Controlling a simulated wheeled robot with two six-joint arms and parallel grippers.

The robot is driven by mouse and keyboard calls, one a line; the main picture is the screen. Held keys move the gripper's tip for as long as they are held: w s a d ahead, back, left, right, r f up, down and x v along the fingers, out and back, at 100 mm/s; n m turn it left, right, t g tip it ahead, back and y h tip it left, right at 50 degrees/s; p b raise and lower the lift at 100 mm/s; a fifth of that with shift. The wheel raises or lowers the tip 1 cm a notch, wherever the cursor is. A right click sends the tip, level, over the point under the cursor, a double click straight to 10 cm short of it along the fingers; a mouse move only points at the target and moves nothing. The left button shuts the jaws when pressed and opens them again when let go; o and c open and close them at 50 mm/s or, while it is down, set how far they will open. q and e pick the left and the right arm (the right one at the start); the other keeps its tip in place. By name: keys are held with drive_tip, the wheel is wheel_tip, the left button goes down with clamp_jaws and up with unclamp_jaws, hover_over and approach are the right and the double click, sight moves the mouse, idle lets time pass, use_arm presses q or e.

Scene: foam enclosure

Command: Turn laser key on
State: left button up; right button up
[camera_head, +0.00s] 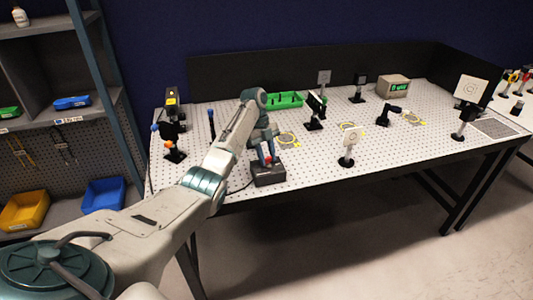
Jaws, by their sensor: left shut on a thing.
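A dark control box (268,175) sits at the front edge of the perforated optical table (215,178), left of the table's middle. My left arm reaches in from the lower left, and my left gripper (268,161) points down onto the top of this box. Its fingers are shut on the laser key, which they mostly hide. A small red part shows between the fingers, too small to make out clearly. The key's angle cannot be told. My right gripper is not in view.
Several optic mounts stand on the table, including a white card (350,134) right of the box. A green tray (286,99) and a box with a green display (393,86) are further back. A shelf with bins (103,194) stands left.

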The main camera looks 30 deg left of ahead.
use_arm(q)
drive_tip(key=shift+w+r+m+g+y+p, duration=0.1)
drive_tip(key=shift+m+g+y+p, duration=0.2)
drive_tip(key=shift+m, duration=0.6)
drive_tip(key=shift+w+r+m+g+y+p, duration=0.15)
drive_tip(key=shift+m+p, duration=0.25)
drive_tip(key=shift+m, duration=0.5)
drive_tip(key=shift+s+f, duration=0.1)
drive_tip(key=shift+f, duration=0.05)
drive_tip(key=o, duration=1)
drive_tip(key=shift+p+v, duration=0.6)
drive_tip(key=shift+v, duration=4.75)
drive_tip(key=shift+f, duration=0.15)
